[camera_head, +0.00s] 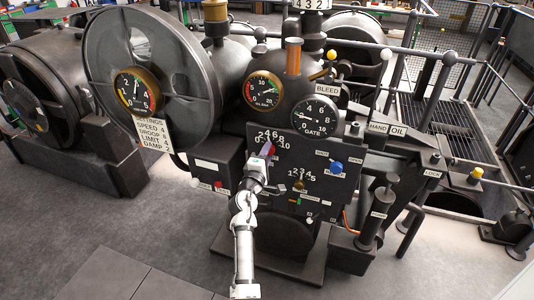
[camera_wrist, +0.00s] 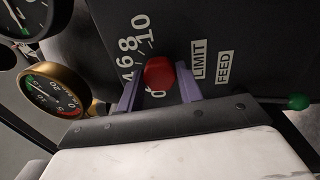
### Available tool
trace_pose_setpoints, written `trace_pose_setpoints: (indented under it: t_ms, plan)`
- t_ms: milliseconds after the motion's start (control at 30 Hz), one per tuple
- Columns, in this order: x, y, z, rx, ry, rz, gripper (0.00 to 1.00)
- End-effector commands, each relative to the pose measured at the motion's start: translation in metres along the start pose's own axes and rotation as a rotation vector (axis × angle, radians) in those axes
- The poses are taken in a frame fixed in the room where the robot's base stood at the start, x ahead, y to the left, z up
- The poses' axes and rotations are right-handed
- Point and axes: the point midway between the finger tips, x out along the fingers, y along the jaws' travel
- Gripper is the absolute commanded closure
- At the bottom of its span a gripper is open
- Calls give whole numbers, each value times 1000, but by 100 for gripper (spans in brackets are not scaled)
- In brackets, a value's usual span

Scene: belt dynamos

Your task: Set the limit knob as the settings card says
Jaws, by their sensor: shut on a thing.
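The limit knob is a red knob (camera_wrist: 160,73) on a black panel, beside a white LIMIT label (camera_wrist: 198,60). White numbers up to 10 curve around it. My gripper (camera_wrist: 160,90) has its two purple fingers on either side of the knob, shut on it. In the head view my gripper (camera_head: 266,150) reaches the panel's upper left dial and hides most of the knob. I cannot tell where its pointer stands. The settings card (camera_head: 153,133) hangs below the left gauge on the large wheel. It lists speed, droop, limit and damp; its numbers are too small to read surely.
A blue knob (camera_head: 336,168) and a lower dial numbered 1 to 5 (camera_head: 303,174) sit close right of my gripper. A FEED label (camera_wrist: 223,67) is beside LIMIT. Gauges (camera_head: 263,90) stand above the panel. A green-tipped lever (camera_wrist: 298,102) projects at right in the wrist view.

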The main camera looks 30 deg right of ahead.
Motion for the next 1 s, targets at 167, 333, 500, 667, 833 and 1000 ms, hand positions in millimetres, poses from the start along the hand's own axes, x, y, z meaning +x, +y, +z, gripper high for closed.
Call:
trace_pose_setpoints:
  t_ms: [167,333,500,667,833,1000]
  plan:
    - [0,-1,0,-8,1,-1,87]
    - [0,-1,0,-7,1,-1,87]
    - [0,-1,0,-6,1,-1,53]
    - [0,-1,0,-6,1,-1,43]
    - [0,0,0,-6,1,0,43]
    - [-11,-1,0,-6,1,0,43]
